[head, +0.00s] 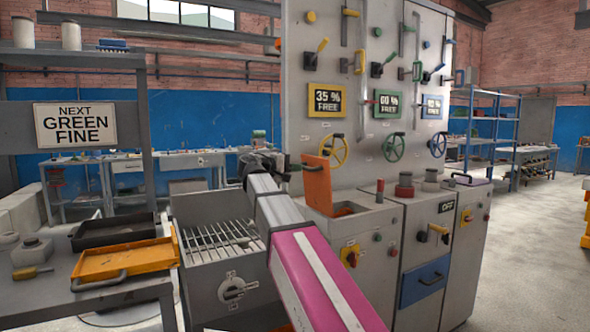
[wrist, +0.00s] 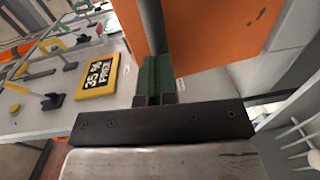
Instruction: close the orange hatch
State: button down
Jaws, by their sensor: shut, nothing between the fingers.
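In the wrist view the hatch (wrist: 205,40) fills the upper right as a large orange panel with dark scuffs. My gripper (head: 283,166) is at the hatch's left side, near its upper part. In the wrist view the shut fingers (wrist: 154,80) show green and dark, beside the panel's edge. A dark bar runs up past the fingertips. I cannot tell whether the fingers touch the hatch.
A slatted grey bin (head: 218,240) stands left of the cabinet. The tall panel behind carries a yellow 35 % display (head: 328,100), levers and a yellow handwheel (head: 333,150). An orange tray (head: 122,262) lies on the left bench.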

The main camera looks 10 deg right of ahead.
aim_at(313, 160)
jog(key=d+y, duration=0.1)
jog(key=d, duration=0.1)
jog(key=w+d+r+y, duration=0.1)
jog(key=w+d+r+g+y, duration=0.1)
jog(key=d, duration=0.1)
jog(key=shift+d+r, duration=0.25)
jog(key=shift+d, duration=0.1)
jog(key=w+d+f+g+y, duration=0.1)
jog(key=w+d+y, duration=0.15)
jog(key=d, duration=0.45)
jog(key=w+d+f+g+y, duration=0.1)
jog(key=w+d+y, duration=0.15)
jog(key=d, duration=0.45)
jog(key=w+d+f+y, duration=0.2)
jog(key=d+f, duration=0.6)
jog(key=f, duration=0.3)
